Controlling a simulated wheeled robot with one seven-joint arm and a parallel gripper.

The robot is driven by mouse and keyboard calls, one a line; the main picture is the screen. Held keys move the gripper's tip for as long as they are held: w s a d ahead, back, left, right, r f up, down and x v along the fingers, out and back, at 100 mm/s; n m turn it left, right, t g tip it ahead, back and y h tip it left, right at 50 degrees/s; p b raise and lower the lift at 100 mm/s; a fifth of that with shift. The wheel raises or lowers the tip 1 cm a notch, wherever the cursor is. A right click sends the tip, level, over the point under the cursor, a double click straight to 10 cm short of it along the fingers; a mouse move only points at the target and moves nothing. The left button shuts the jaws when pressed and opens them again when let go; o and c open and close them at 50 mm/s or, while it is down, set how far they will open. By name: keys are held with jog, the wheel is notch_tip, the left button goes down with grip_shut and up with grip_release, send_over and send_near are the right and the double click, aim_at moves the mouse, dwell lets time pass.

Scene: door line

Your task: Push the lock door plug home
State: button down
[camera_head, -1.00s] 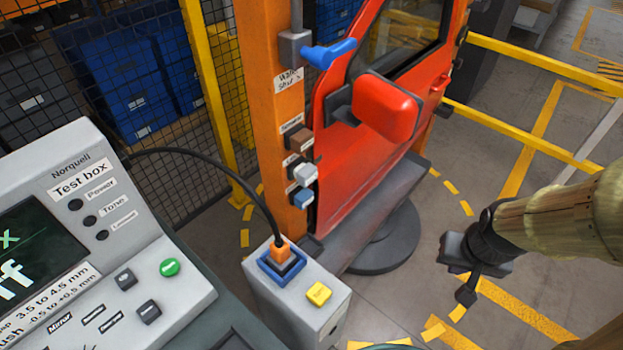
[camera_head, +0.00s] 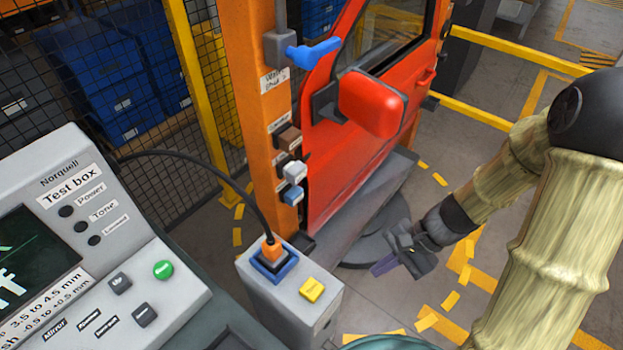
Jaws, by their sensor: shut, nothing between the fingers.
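Three small plugs sit one above another on the orange post (camera_head: 262,110): a brown one (camera_head: 288,138), a white one (camera_head: 294,171) and a blue one (camera_head: 292,195). Their labels are too small to read, so I cannot tell which is the lock plug. The white one seems to stand out from the post; how deep each is seated is unclear. My gripper (camera_head: 384,266) is shut and empty, low in front of the red door (camera_head: 345,170), right of and below the plugs, apart from them. Its fingers point left and down.
A grey box (camera_head: 290,300) with a blue socket, an orange cable plug (camera_head: 270,248) and a yellow button (camera_head: 312,289) stands below the post. The test box (camera_head: 100,235) fills the left. The red mirror (camera_head: 371,104) and blue handle (camera_head: 313,52) jut out above.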

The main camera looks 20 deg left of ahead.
jog(key=w+a+m+t+y, duration=0.1)
jog(key=w+a+m+y, duration=0.55)
jog(key=a, duration=0.25)
jog(key=w+f+m+t+y+p, duration=0.1)
jog(key=w+f+m+t+y, duration=0.2)
jog(key=w+m+t, duration=0.6)
jog(key=shift+w+a+p, duration=0.15)
jog(key=shift+w+p, duration=0.15)
jog(key=shift+a+y, duration=0.1)
jog(key=shift+y, duration=0.15)
jog(key=p, duration=0.5)
send_near(302, 176)
jog(key=x, duration=0.5)
jog(key=shift+a+r, duration=0.25)
jog(key=shift+w+a+f+p, duration=0.15)
jog(key=shift+w+a+p, duration=0.15)
jog(key=shift+a, duration=0.3)
